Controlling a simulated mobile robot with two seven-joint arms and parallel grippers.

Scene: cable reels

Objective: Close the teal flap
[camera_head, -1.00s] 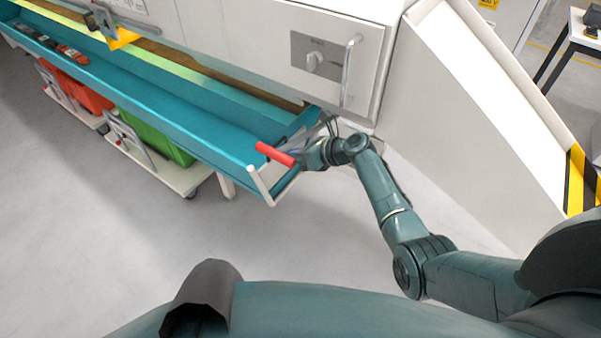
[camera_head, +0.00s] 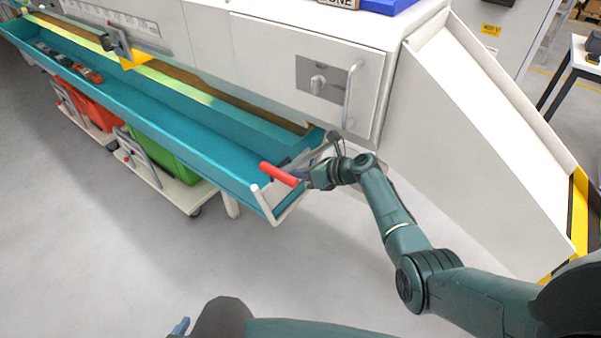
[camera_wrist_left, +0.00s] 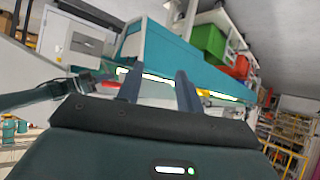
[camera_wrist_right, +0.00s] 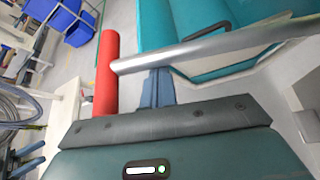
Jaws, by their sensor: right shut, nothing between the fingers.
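The teal flap (camera_head: 150,112) is a long trough-like panel along the front of the white machine. It hangs out from the machine, with the inside of its channel showing. A pale metal bracket (camera_head: 266,203) and a bar with a red handle (camera_head: 279,174) sit at its near right end. My right gripper (camera_head: 298,170) is at that end, beside the red handle. In the right wrist view its fingers (camera_wrist_right: 158,88) are together and empty, close to the metal bar; contact is unclear. My left gripper (camera_wrist_left: 158,85) is open and empty in the left wrist view.
A red bin (camera_head: 100,108) and a green bin (camera_head: 170,155) stand on low trolleys under the flap. A door with a knob and a vertical handle (camera_head: 352,95) is above my right gripper. A white chute (camera_head: 480,130) slopes down at right. The floor in front is clear.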

